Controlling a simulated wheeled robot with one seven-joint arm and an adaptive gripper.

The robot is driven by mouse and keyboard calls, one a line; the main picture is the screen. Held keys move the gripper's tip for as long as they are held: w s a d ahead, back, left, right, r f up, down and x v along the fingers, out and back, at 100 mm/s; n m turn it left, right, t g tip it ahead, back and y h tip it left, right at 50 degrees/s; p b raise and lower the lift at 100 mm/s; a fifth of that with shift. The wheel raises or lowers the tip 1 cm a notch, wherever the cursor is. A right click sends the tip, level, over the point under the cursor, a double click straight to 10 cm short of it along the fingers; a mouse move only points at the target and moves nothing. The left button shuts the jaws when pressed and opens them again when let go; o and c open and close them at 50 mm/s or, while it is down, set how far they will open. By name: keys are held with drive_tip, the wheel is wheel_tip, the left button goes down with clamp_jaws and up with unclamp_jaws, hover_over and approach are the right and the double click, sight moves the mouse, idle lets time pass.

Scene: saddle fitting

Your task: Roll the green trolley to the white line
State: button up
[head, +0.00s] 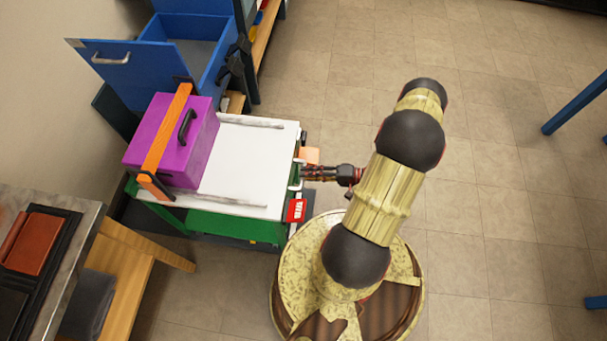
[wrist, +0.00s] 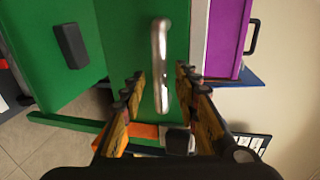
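The green trolley (head: 231,224) has a white top and stands left of my base in the head view. A purple box (head: 165,137) with an orange strap sits on its left part. In the wrist view a metal handle (wrist: 161,65) stands out from the trolley's green side. My gripper (head: 308,172) is at the trolley's right end. In the wrist view my gripper (wrist: 160,72) is open, its fingers on either side of the handle with gaps showing. Whether a finger touches the handle I cannot tell. No white floor line is visible.
An open blue cabinet (head: 195,45) stands behind the trolley. A wooden bench (head: 120,280) and a counter with a brown item (head: 35,243) are at the lower left. Blue legs (head: 578,103) stand at the far right. The tiled floor (head: 480,190) right of my arm is clear.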

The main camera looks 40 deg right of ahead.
drive_tip(key=v, duration=0.9)
drive_tip(key=shift+s+d, duration=0.2)
drive_tip(key=shift+s, duration=0.05)
